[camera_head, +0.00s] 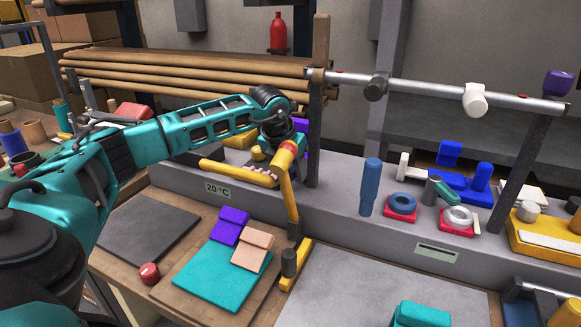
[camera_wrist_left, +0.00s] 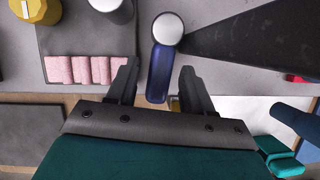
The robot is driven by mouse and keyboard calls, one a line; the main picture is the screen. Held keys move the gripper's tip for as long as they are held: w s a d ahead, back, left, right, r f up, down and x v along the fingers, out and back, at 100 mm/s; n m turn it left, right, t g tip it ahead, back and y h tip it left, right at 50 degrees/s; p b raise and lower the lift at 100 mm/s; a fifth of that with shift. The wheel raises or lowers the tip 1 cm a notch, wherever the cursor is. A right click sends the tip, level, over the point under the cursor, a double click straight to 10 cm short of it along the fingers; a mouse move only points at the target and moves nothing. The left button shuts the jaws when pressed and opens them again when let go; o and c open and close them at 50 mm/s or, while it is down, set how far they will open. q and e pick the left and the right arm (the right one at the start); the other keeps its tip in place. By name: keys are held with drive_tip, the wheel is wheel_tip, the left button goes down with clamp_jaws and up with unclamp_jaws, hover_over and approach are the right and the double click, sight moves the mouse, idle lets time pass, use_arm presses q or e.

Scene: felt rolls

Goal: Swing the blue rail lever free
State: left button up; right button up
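A dark blue lever (camera_wrist_left: 161,75) hangs from a pale round pivot (camera_wrist_left: 168,29) in the left wrist view. My left gripper (camera_wrist_left: 158,90) is open, with one dark finger on each side of the lever's lower end. Gaps show on both sides, and I cannot tell how deep the lever sits between the fingers. In the head view my left gripper (camera_head: 279,148) is beside the dark post at the rail's left end, mostly hidden by my wrist. A small blue-purple patch (camera_head: 300,125) shows behind it, probably the lever. My right gripper is not in view.
The metal rail (camera_head: 428,88) carries a black knob (camera_head: 376,86) and a white knob (camera_head: 475,98). The dark post (camera_head: 316,135) stands close beside my gripper. Pink pieces (camera_wrist_left: 85,70) lie left of the fingers. A grey mat (camera_head: 385,290) is mostly clear.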

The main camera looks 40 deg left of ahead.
use_arm(q)
clamp_jaws()
idle(0.6)
